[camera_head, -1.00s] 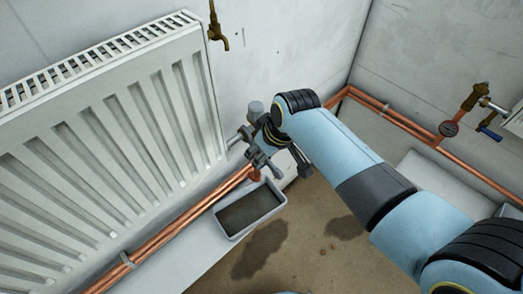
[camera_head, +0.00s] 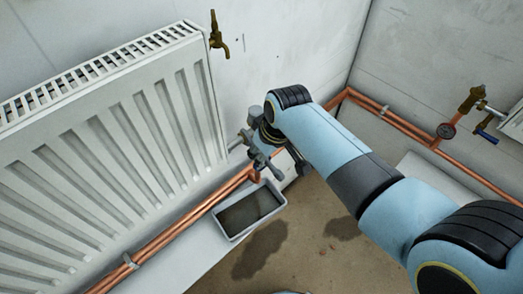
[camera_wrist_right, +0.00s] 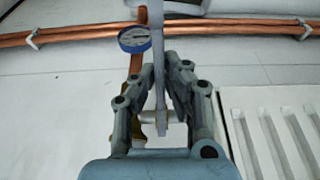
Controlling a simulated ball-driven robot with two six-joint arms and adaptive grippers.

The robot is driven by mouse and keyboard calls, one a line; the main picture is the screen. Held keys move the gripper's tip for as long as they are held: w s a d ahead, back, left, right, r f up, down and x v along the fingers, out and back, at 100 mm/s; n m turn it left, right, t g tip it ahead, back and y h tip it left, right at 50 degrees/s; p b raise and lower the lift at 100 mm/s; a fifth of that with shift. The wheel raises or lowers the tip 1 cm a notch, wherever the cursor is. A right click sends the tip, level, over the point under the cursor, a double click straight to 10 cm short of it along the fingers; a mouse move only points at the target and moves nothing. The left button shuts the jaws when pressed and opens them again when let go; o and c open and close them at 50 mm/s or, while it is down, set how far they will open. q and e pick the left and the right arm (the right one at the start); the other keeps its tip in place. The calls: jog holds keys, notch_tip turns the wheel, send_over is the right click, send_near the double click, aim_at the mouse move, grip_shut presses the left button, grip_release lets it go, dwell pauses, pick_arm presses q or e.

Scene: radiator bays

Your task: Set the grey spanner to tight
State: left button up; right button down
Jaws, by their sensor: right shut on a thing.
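The grey spanner (camera_wrist_right: 159,50) shows in the right wrist view as a long pale bar running down between my fingers to a fitting by the radiator's side. My right gripper (camera_wrist_right: 160,72) is shut on it. In the head view my right gripper (camera_head: 266,140) is at the valve beside the radiator's lower right end. There the wrist and fingers overlap the grey fittings, so the spanner cannot be clearly told apart and its exact angle is unclear. My left gripper is not in view.
A white radiator (camera_head: 110,140) fills the left. Copper pipes (camera_head: 165,243) run along the wall. A grey tray with dark contents (camera_head: 228,236) lies below the valve. A brass tap (camera_head: 217,42) is above, and a gauge (camera_head: 446,131) is at right.

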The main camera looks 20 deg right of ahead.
jog(key=shift+r+g+p, duration=0.65)
jog(key=shift+g+p, duration=0.05)
jog(key=shift+p, duration=0.1)
jog(key=shift+r+g+h+p, duration=0.3)
jog(key=shift+g+h+p, duration=0.2)
jog(key=shift+g, duration=0.2)
jog(key=shift+w+r+g, duration=0.1)
jog(key=shift+r+g, duration=0.15)
jog(key=shift+g, duration=0.35)
jog(key=shift+w+r+g+h+b, duration=0.1)
jog(key=shift+r+g+h+b, duration=0.4)
jog(key=shift+g, duration=0.3)
jog(key=c, duration=1.4)
grip_release()
jog(key=shift+f, duration=0.1)
